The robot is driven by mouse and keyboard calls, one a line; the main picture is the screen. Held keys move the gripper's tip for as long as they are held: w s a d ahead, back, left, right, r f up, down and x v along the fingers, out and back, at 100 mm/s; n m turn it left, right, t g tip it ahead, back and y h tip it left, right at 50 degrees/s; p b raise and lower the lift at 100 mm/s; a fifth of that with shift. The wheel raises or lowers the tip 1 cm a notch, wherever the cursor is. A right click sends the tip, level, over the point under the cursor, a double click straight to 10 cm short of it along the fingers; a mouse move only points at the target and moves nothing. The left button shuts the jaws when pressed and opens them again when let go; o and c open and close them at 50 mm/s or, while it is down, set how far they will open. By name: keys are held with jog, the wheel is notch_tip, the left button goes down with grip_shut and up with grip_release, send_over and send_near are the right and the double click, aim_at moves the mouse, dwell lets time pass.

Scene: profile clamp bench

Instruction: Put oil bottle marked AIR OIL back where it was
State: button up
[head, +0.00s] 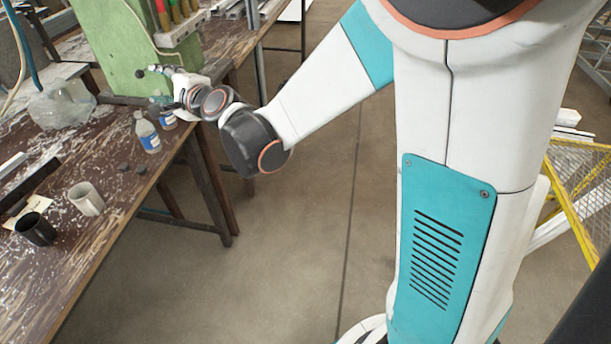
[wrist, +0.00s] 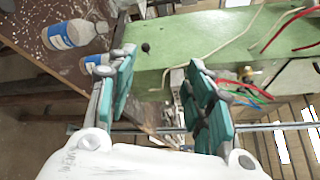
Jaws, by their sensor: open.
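Two clear bottles with blue-and-white labels stand near the right edge of the worn brown bench. The nearer bottle (head: 147,134) stands clear in the head view; the farther bottle (head: 166,118) is close below my gripper (head: 160,80) and partly hidden. In the wrist view one bottle (wrist: 68,35) is at the upper left and the other (wrist: 97,62) is partly behind the left finger. The label print is too small to read, so I cannot tell which is AIR OIL. My gripper (wrist: 161,75) is open with nothing between its fingers, beside the green machine.
The green machine (head: 125,45) rises behind my gripper, with wires and a metal rod close by. A clear jug (head: 62,103), a white mug (head: 87,199) and a black mug (head: 36,229) stand on the bench (head: 105,238). Two small dark discs lie near the bottles.

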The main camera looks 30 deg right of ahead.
jog(key=s+d+f+n+g+h, duration=0.2)
jog(key=s+d+n, duration=0.4)
jog(key=s, duration=0.5)
jog(key=s+d+f+n+g+h, duration=0.2)
jog(key=s+d+n, duration=0.4)
jog(key=s, duration=0.6)
jog(key=s+d+f+n+g+h, duration=0.2)
jog(key=s+d+n+g, duration=0.2)
jog(key=s, duration=0.7)
jog(key=shift+s+d+f+n, duration=0.2)
jog(key=shift+d+f+n, duration=0.15)
jog(key=shift+d+n, duration=0.75)
